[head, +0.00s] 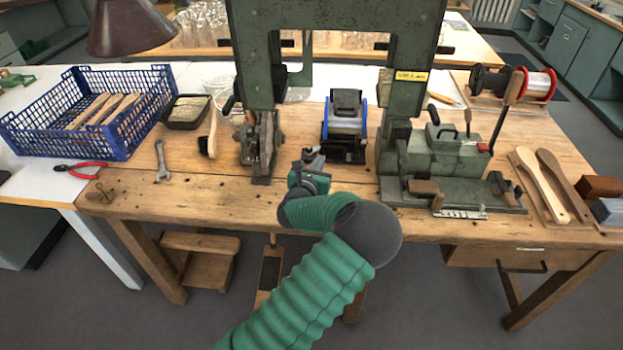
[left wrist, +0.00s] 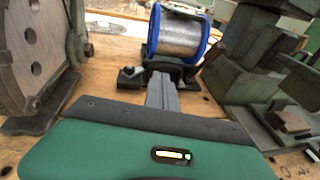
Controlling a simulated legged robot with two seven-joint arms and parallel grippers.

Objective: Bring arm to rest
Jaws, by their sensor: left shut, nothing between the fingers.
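My left arm, in a green ribbed sleeve, reaches up from the bottom of the head view to the front of the wooden workbench (head: 215,190). My left gripper (head: 312,154) is shut and empty over the bench, just in front of a wire spool with blue flanges (head: 344,120). In the left wrist view the shut fingers (left wrist: 160,82) point towards the spool (left wrist: 185,38); I cannot tell the exact gap between them. My right gripper is not in view.
A green machine frame (head: 405,90) stands around the spool, with a metal wheel mechanism (head: 257,145) on its left and a green vise-like block (head: 445,150) on its right. A blue crate (head: 50,125), pliers (head: 80,168) and a wrench (head: 162,160) lie further left.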

